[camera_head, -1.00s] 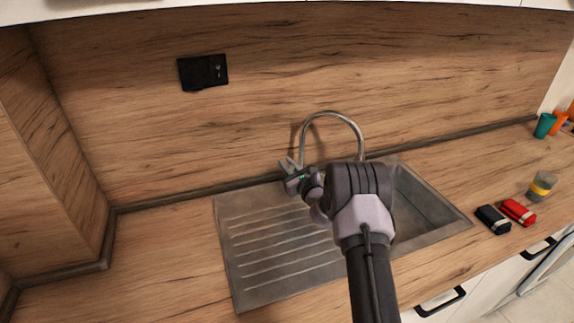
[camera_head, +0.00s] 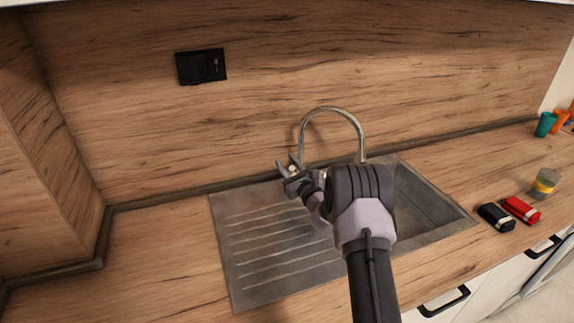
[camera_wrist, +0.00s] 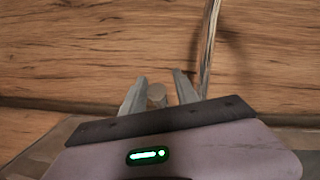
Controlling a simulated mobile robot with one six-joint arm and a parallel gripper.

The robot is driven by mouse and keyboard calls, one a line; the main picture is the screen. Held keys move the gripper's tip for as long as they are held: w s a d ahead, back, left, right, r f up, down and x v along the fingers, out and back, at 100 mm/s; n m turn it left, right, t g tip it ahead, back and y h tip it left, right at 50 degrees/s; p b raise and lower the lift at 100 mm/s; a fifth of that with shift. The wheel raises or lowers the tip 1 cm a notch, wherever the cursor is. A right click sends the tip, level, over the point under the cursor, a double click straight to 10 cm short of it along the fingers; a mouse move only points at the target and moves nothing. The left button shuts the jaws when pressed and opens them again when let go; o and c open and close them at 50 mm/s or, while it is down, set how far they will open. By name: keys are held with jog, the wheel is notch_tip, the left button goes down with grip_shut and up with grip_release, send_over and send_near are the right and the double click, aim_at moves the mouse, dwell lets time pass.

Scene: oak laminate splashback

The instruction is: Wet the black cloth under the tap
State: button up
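The black cloth (camera_head: 496,217) lies folded on the counter to the right of the sink, away from my gripper. The tap (camera_head: 334,109) is a tall chrome arch behind the sink; its upright shows in the wrist view (camera_wrist: 209,50). I see no water at its spout, and my arm hides part of the basin below. My gripper (camera_head: 287,164) is left of the tap's upright. In the wrist view my gripper (camera_wrist: 158,76) has its fingers apart around a small round knob (camera_wrist: 156,95), probably the tap's handle, with gaps visible on both sides.
The steel sink (camera_head: 440,222) has a ribbed drainboard on the left. A red folded cloth (camera_head: 521,210) lies beside the black one. A grey and yellow cup (camera_head: 544,184) and teal (camera_head: 545,124) and orange (camera_head: 560,120) cups stand farther right. The left counter is clear.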

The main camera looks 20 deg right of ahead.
jog(key=s+d+f+p, duration=0.1)
jog(key=s+d+p, duration=0.1)
jog(key=s, duration=1.5)
jog(key=shift+f, duration=0.3)
jog(key=shift+s, duration=0.1)
